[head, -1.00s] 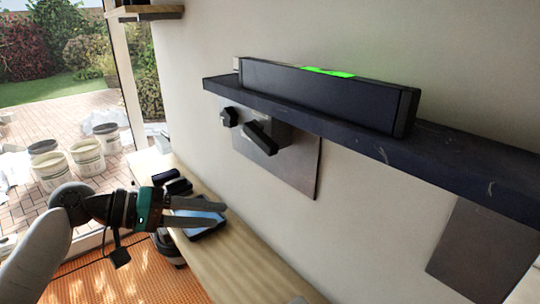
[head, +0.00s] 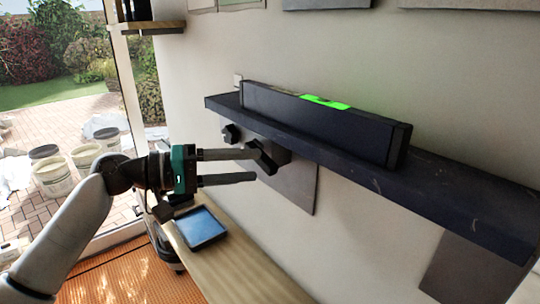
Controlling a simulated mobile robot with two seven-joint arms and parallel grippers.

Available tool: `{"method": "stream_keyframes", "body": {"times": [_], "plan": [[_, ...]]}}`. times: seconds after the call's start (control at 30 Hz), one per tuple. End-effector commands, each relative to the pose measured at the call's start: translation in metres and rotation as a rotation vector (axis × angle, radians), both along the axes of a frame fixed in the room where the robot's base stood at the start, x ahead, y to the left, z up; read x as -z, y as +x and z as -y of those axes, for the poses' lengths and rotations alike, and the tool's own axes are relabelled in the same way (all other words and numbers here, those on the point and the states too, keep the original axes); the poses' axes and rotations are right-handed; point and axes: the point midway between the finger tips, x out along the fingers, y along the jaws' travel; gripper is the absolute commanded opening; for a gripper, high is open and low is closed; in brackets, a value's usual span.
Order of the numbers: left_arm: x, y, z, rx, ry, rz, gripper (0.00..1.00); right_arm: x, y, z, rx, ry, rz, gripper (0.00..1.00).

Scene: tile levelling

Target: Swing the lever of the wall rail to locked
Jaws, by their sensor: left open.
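The wall rail (head: 440,178) is a long dark ledge running along the wall. Under it, in front of a grey plate (head: 300,186), is a short black bar that looks like the lever (head: 267,160), tilted down to the right. A smaller black knob (head: 231,133) is to its left. My left gripper (head: 252,166) is open and empty, its fingers pointing right. The upper fingertip overlaps the lever's left side in the picture; I cannot tell whether they touch. The lower finger ends just left of and below the lever's lower end. My right gripper is out of view.
A dark level with a bright green vial (head: 325,102) lies on the rail. Below is a wooden bench (head: 240,270) with a tablet (head: 201,227) on it. Several buckets stand outside the glass door at the left. The wall bounds the room behind the lever.

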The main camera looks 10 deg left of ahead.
Motion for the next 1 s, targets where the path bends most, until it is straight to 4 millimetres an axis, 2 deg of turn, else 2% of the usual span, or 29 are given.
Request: {"method": "stream_keyframes", "body": {"times": [0.1, 0.3, 0.7, 1.0], "plan": [[-0.001, 0.009, 0.021, 0.002, -0.001, 0.0, 0.55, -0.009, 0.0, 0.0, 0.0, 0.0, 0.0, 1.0], [0.004, 0.018, 0.042, 0.001, -0.001, -0.001, 0.55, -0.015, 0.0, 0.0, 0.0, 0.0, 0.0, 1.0], [0.006, 0.021, 0.047, 0.0, 0.001, 0.001, 0.54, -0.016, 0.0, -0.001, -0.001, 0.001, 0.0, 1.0], [0.006, 0.02, 0.047, 0.0, 0.001, 0.0, 0.2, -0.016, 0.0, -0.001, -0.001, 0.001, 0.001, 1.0]]}}
